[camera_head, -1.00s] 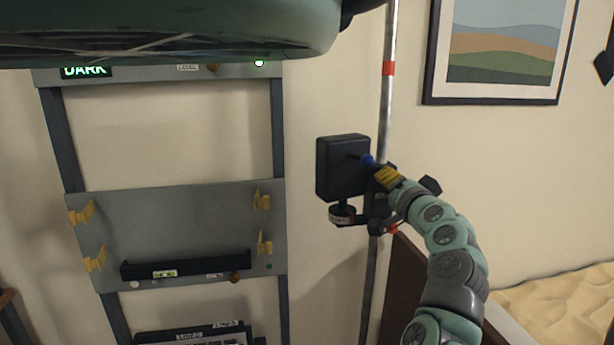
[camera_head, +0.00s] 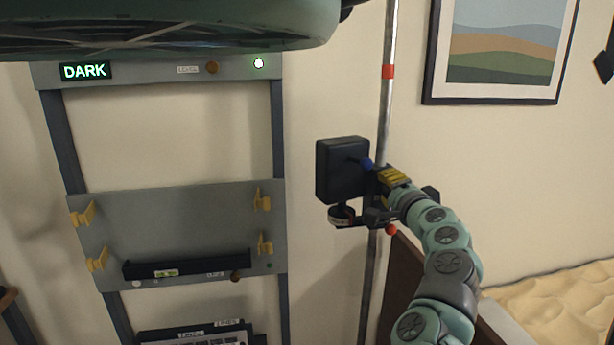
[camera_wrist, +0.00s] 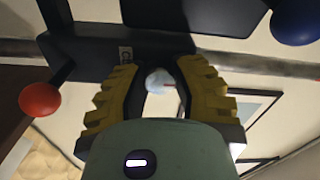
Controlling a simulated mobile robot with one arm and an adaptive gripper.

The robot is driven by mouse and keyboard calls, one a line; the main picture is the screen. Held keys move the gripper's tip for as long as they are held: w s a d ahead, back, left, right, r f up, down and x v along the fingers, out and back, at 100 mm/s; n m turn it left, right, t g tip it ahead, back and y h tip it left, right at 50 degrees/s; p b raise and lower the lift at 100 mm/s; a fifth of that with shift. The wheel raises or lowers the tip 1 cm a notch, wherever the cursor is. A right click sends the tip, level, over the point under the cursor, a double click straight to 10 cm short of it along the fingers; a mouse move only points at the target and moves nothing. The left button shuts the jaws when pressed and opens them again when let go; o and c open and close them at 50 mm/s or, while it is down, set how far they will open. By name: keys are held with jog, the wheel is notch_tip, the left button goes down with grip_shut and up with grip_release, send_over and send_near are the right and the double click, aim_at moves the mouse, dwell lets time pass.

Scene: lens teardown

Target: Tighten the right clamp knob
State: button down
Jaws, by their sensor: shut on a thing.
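A dark clamp assembly (camera_head: 376,215) sits on a vertical metal pole (camera_head: 388,110), beside a black box (camera_head: 343,168). My gripper (camera_head: 384,178) reaches it from the right. In the wrist view, its yellow-backed fingers (camera_wrist: 160,70) are shut around a pale round knob (camera_wrist: 160,84) in front of the dark clamp body. The fingers partly hide this knob, and I cannot tell how tight it is. A blue ball end (camera_head: 366,162) shows beside the fingers, and a red ball end (camera_head: 391,230) below. Both also show in the wrist view, blue (camera_wrist: 297,18) and red (camera_wrist: 40,99).
A grey rack (camera_head: 190,215) with yellow clips and a "DARK" sign (camera_head: 86,71) stands left. A framed picture (camera_head: 500,50) hangs on the right wall. A brown board (camera_head: 405,270) and beige bedding (camera_head: 560,295) lie low at right.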

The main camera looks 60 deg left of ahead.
jog(key=c, duration=0.7)
grip_release()
jog(key=shift+d, duration=0.1)
jog(key=v, duration=1.1)
jog(key=shift+s+d, duration=0.3)
jog(key=shift+w, duration=0.1)
